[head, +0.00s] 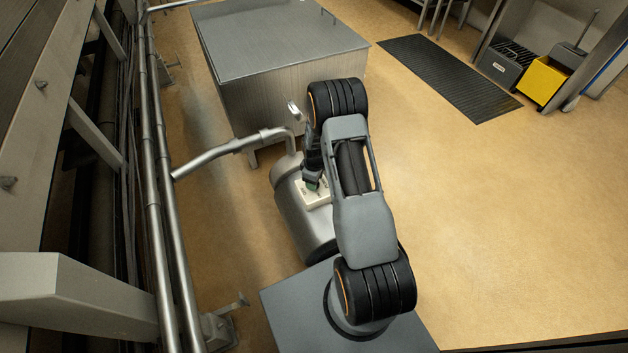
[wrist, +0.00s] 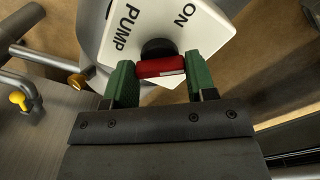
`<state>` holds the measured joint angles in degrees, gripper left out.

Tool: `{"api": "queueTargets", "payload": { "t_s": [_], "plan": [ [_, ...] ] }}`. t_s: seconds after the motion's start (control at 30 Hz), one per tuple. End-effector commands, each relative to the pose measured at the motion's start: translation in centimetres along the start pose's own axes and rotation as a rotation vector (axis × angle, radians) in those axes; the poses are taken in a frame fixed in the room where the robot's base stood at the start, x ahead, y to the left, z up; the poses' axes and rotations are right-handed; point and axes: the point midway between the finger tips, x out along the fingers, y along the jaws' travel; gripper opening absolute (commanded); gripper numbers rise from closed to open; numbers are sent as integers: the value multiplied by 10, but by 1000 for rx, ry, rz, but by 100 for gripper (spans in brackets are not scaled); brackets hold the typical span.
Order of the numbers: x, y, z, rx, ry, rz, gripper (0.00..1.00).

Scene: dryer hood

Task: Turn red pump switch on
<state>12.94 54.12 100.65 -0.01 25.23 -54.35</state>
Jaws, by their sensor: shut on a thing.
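The red pump switch (wrist: 160,67) sits on a black round base on a white plate (wrist: 205,32) lettered PUMP and ON in the wrist view. My gripper (wrist: 160,82) has its two green fingertips on either side of the red handle, shut on it. The red handle lies nearly level across the picture, and ON is at the upper right of it. In the head view the white plate (head: 318,192) is on a grey cylindrical pump body (head: 296,218). My gripper (head: 313,183) is over the plate there, and the arm hides the switch.
A metal pipe (head: 235,146) runs left from the pump. A steel cabinet (head: 285,45) stands behind it. A yellow knob (wrist: 19,99) shows at the left of the wrist view. A black mat (head: 450,77) and a yellow bin (head: 542,81) are at the upper right. The right floor is clear.

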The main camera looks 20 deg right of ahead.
Motion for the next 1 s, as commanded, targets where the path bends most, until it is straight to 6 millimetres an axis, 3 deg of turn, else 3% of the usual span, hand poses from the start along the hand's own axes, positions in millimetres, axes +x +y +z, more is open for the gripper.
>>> {"api": "queueTargets", "payload": {
  "t_s": [0.6,1.0],
  "plan": [
    [0,0,0,-562,0,0,27],
    [0,0,0,-793,0,0,27]
  ]
}}
